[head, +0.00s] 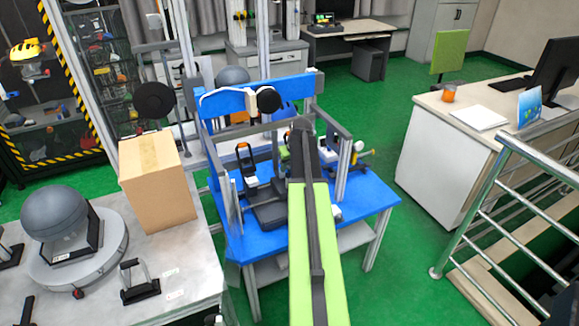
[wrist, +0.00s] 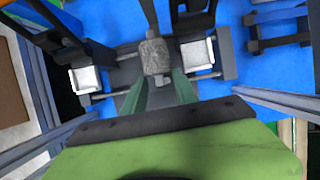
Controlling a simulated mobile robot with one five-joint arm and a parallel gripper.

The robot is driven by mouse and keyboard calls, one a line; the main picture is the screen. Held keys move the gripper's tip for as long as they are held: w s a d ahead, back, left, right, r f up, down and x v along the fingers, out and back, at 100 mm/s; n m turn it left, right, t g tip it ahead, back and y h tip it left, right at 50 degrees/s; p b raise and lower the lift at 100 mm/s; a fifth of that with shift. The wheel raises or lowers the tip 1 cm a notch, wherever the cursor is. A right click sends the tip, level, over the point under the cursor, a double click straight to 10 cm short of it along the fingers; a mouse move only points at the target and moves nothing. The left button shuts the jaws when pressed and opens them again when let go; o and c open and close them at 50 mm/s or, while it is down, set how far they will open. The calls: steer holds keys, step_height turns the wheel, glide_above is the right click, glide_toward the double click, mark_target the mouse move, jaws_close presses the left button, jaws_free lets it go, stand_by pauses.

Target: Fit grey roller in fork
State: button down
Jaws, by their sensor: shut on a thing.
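In the wrist view a mottled grey roller (wrist: 155,57) sits between the tips of my gripper (wrist: 160,77). My gripper's two greenish fingers are shut on it. Below and around it is a dark fixture (wrist: 125,76) with thin metal rods and a white block on each side. Dark upright parts show just beyond the roller. I cannot tell which part is the fork, or whether the roller touches it. In the head view the dark fixture (head: 271,213) stands on the blue table; my green arm hides the gripper and the roller.
The blue table (head: 375,200) carries a metal frame (head: 341,168) with posts close on both sides of my arm. A cardboard box (head: 157,185) and a grey ball (head: 53,212) stand on the left bench. A steel railing (head: 490,195) is at right. Green floor lies between.

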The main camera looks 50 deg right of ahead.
steer(key=shift+f+b, duration=2.25)
steer(key=shift+f, duration=0.35)
steer(key=c, duration=0.9)
jaws_free()
steer(key=shift+r, duration=0.1)
steer(key=shift+o, duration=0.2)
steer(key=p+v, duration=1.6)
steer(key=v, duration=0.1)
steer(key=shift+r, duration=0.25)
